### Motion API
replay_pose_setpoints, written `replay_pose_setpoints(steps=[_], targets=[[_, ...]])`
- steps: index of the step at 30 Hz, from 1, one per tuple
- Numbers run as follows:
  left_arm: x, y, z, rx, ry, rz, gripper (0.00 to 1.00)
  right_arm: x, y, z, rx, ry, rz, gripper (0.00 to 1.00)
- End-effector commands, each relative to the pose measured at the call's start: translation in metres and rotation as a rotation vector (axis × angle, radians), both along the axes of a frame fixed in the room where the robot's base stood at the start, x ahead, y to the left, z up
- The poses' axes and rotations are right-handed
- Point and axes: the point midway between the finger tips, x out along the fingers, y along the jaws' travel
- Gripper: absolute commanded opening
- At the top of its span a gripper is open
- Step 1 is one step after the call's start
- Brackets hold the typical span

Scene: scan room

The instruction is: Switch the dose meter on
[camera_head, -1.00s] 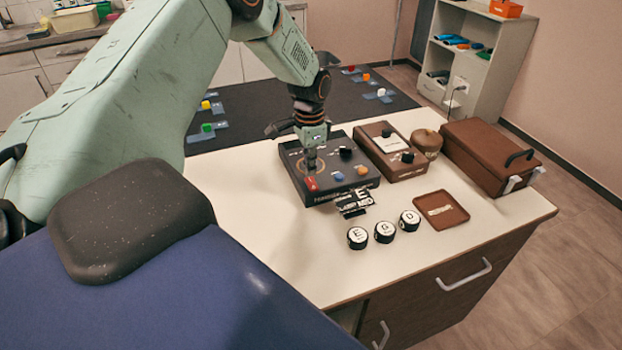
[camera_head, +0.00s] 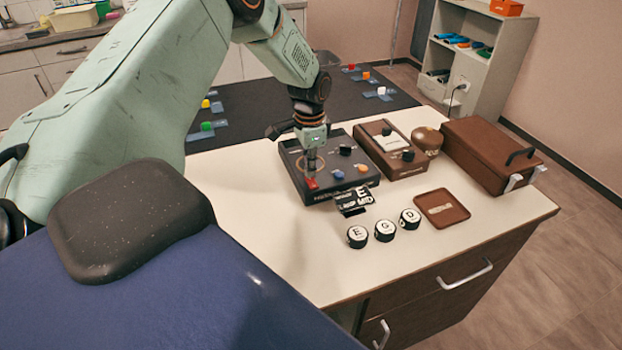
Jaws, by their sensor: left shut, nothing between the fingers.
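A black control box (camera_head: 330,190) stands on the white counter. On its top are a red switch (camera_head: 311,184), a black knob (camera_head: 345,150), a blue button (camera_head: 337,174) and an orange button (camera_head: 363,168). Beside it on the right is a brown box (camera_head: 405,171) with a pale panel and a dark knob. I cannot read which box is the dose meter. My left gripper (camera_head: 311,174) is shut and empty, pointing down at the red switch. Its tips are at or just above the switch, partly hiding it; contact and switch position are unclear. My right gripper is not in view.
Three round lettered pieces (camera_head: 384,231), a small black label stand (camera_head: 352,200) and a brown tray (camera_head: 462,214) lie in front of the boxes. A round brown pot (camera_head: 428,140) and a brown case (camera_head: 490,160) stand right. The counter's front left is clear.

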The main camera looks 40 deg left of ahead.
Motion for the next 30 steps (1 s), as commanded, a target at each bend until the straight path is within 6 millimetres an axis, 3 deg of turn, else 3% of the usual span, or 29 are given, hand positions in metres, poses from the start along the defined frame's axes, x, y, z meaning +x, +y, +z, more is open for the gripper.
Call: replay_pose_setpoints(steps=[30], targets=[[0.000,0.000,-0.011,0.000,0.000,0.000,0.00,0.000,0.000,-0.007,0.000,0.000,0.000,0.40]])
